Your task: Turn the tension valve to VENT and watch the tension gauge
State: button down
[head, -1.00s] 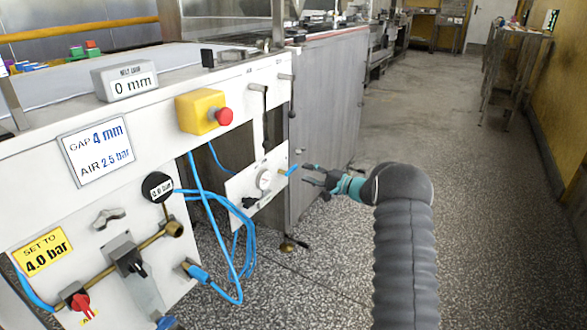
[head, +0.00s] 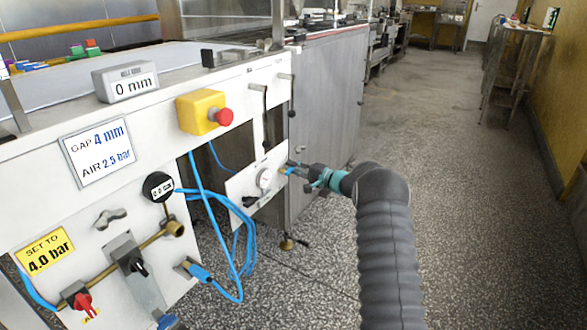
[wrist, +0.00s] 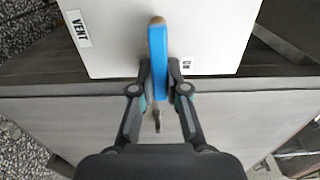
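The tension valve has a blue handle (wrist: 158,62) on a brass stem. In the wrist view it lies between the VENT label (wrist: 78,30) at left and the ON label (wrist: 187,65) close at right, nearer ON. My gripper (wrist: 160,72) has one finger on each side of the handle, both appearing to touch it. In the head view my gripper (head: 297,171) is at the right edge of the small white panel (head: 241,190), covering part of the handle.
Blue hoses (head: 233,250) hang left of the small panel. A yellow box with a red stop button (head: 223,117) is above it. A grey metal cabinet (head: 325,110) stands behind my gripper. The speckled floor (head: 450,200) to the right is clear.

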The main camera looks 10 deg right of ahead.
aim_at(279, 180)
jog(key=shift+f, duration=0.1)
jog(key=f+m+b, duration=0.1)
jog(key=m+b, duration=0.2)
jog(key=shift+s+a+f, duration=0.1)
jog(key=shift+f, duration=0.1)
jog(key=m, duration=0.3)
jog(key=s+a+f+m+b, duration=0.1)
jog(key=m, duration=0.2)
jog(key=f+m, duration=0.1)
jog(key=m, duration=0.3)
jog(key=shift+s+a+f, duration=0.15)
jog(key=shift+s+a, duration=0.1)
jog(key=shift+s, duration=0.1)
jog(key=shift+s+a+f+m+p, duration=0.1)
jog(key=shift+s+a+m+p, duration=0.2)
jog(key=shift+m, duration=0.95)
jog(key=shift+s+a+f+m+p, duration=0.1)
jog(key=shift+s+a+m, duration=0.2)
jog(key=shift+m, duration=0.95)
jog(key=c, duration=1.2)
grip_release()
jog(key=shift+o, duration=0.2)
